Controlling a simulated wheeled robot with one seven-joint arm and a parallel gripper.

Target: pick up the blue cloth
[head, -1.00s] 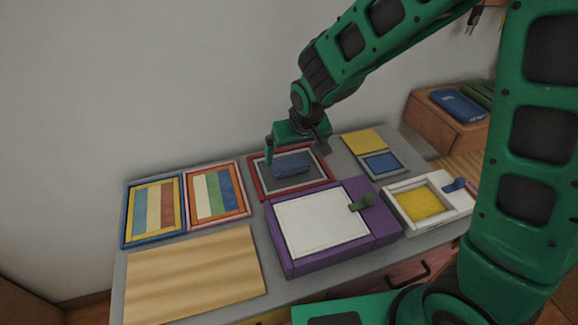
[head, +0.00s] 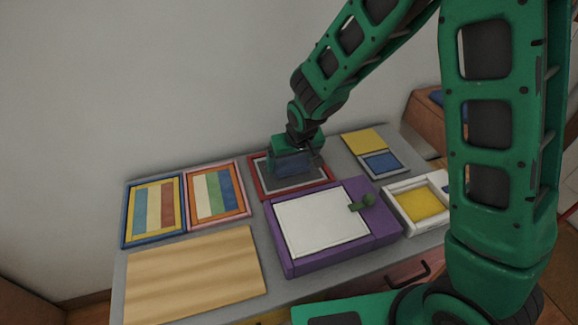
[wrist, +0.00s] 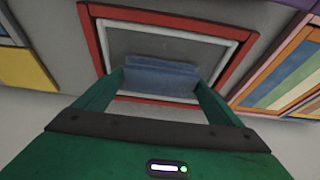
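The blue cloth (head: 292,168) is a folded, thick bundle lying on the grey panel of a red-framed tray (head: 258,180). In the wrist view the cloth (wrist: 162,72) lies between my two fingertips, across the lower part of the tray (wrist: 95,40). My gripper (head: 294,172) is low over the tray, with one finger at each end of the cloth. In the wrist view my gripper (wrist: 161,82) has its fingers wide apart. I cannot tell whether they touch the cloth's ends. The gripper partly hides the cloth in the head view.
A purple box with a white top and green knob (head: 322,222) stands in front of the tray. Striped framed panels (head: 218,193) lie to the left, and a white-framed yellow tray (head: 418,206) to the right. A wall rises behind.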

